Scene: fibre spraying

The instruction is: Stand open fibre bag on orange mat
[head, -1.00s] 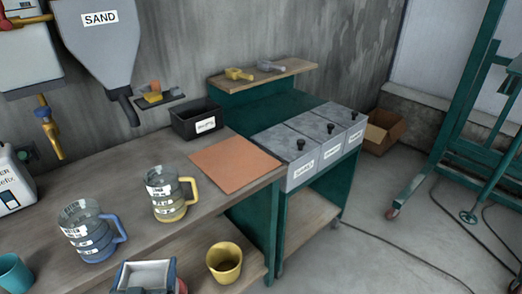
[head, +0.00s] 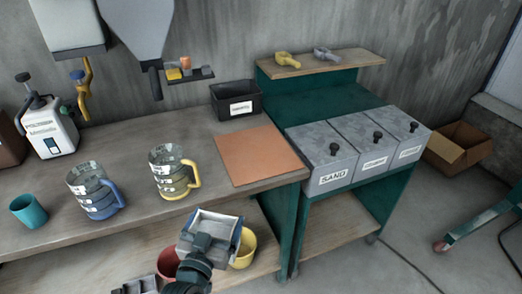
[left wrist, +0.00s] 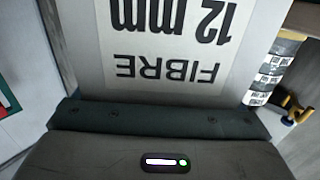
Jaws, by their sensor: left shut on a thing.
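The orange mat (head: 258,160) lies flat and bare at the right end of the wooden bench. The fibre bag (head: 226,222) shows at the lower middle of the head view, its open top facing up, in front of the bench edge and apart from the mat. My left gripper (head: 203,243) is shut on the bag; the fingertips are partly hidden. In the left wrist view the bag (left wrist: 245,25) fills the upper middle, and its "FIBRE 12 mm" label reads upside down. My right gripper is not in view.
A yellow-handled jug (head: 168,175) and a blue-handled jug (head: 95,192) stand left of the mat. A black bin (head: 235,100) sits behind it. Lidded grey boxes (head: 335,160) stand to its right. A yellow bucket (head: 246,250) and a red one (head: 167,262) are below.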

